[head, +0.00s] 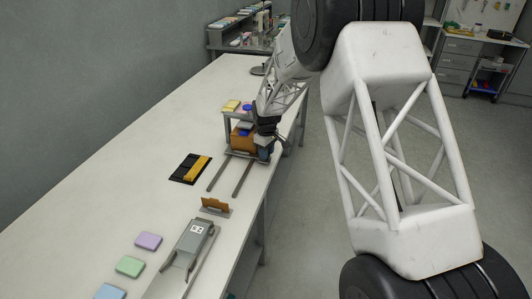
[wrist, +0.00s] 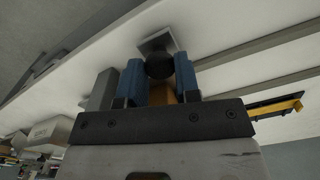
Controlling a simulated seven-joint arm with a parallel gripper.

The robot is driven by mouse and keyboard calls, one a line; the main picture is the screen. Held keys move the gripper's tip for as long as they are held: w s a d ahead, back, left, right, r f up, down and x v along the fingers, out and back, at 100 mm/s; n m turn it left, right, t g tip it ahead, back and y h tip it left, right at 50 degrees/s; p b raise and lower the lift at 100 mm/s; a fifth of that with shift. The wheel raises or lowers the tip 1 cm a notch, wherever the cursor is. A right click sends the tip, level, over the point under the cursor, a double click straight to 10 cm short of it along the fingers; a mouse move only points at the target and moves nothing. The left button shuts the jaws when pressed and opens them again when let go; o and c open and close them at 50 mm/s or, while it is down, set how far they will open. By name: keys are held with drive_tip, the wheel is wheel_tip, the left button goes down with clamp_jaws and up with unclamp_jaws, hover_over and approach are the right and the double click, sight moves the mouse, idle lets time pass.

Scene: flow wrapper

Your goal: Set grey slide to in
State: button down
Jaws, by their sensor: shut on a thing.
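My gripper (head: 265,150) is at the far part of the bench, at the right side of an orange-brown block (head: 242,139) by the rails. In the wrist view its two blue fingers (wrist: 159,78) are closed about a dark round knob (wrist: 159,66). The knob stands in front of a small grey plate (wrist: 157,42), which looks like part of the grey slide. The arm and fingers hide most of the slide in the head view, so its exact position cannot be told.
Two grey rails (head: 230,175) run along the bench toward the front. A black tray with a yellow bar (head: 192,168) lies left of them. Nearer stand a brown upright piece (head: 215,205), a grey sloped unit (head: 188,245) and coloured pads (head: 148,241).

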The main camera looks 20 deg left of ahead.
drive_tip(key=c, duration=1)
unclamp_jaws()
drive_tip(key=shift+w+r, duration=0.1)
drive_tip(key=shift+w, duration=0.2)
drive_tip(key=shift+o, duration=0.9)
drive_tip(key=shift+s, duration=0.1)
drive_tip(key=shift+r, duration=3.9)
